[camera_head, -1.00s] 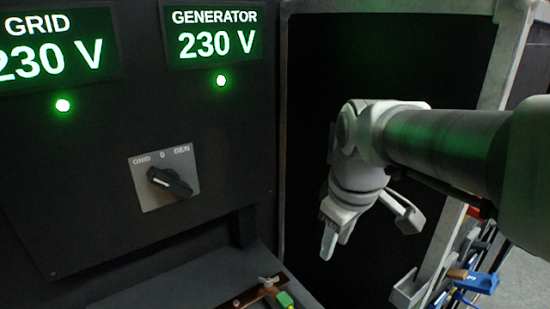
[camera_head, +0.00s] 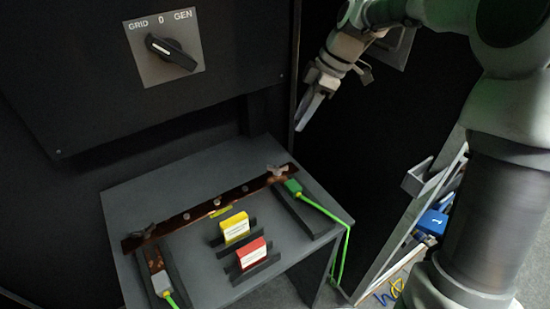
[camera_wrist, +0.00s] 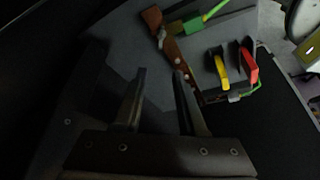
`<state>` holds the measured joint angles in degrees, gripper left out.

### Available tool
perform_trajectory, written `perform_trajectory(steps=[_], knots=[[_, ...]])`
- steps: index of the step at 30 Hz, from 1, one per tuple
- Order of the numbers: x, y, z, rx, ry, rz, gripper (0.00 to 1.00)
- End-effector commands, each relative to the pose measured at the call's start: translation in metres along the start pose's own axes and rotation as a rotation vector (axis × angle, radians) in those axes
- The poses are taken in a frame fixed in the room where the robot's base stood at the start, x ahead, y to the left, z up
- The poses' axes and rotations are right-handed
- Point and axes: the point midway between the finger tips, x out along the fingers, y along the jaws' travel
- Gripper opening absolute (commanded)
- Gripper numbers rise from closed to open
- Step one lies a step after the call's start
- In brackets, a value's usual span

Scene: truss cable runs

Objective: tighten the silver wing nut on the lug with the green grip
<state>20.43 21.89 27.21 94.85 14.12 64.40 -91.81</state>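The silver wing nut (camera_head: 277,170) sits at the right end of the copper bar (camera_head: 190,213), close to the green grip (camera_head: 293,187). In the wrist view the wing nut (camera_wrist: 161,36) is small and dim near the bar's upper end, with the green grip (camera_wrist: 194,26) beside it. I cannot tell how the lug sits under the nut. My gripper (camera_head: 312,112) is above and behind the table's right end, apart from the nut. In the wrist view my gripper (camera_wrist: 160,74) has its two fingers apart with nothing between them.
A darker wing nut (camera_head: 146,231) is at the bar's left end, near a pale grip (camera_head: 161,284). A yellow block (camera_head: 234,228) and a red block (camera_head: 252,253) stand in holders on the grey table (camera_head: 196,160). The cabinet with a rotary switch (camera_head: 170,52) rises behind.

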Motion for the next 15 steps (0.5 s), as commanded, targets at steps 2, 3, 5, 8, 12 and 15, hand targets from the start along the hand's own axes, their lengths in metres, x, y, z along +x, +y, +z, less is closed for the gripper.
perform_trajectory(steps=[2, 3, 5, 8, 12, 15], knots=[[0.016, -0.001, 0.000, 0.000, 0.000, -0.004, 0.40], [0.024, -0.001, 0.000, 0.000, 0.000, -0.004, 0.40], [0.038, -0.001, 0.000, 0.000, 0.000, -0.005, 0.40], [0.060, -0.002, 0.001, 0.000, 0.000, -0.006, 0.40], [0.091, -0.002, 0.001, 0.000, -0.001, -0.005, 0.40], [0.112, -0.002, 0.000, 0.001, -0.001, -0.004, 0.40]])
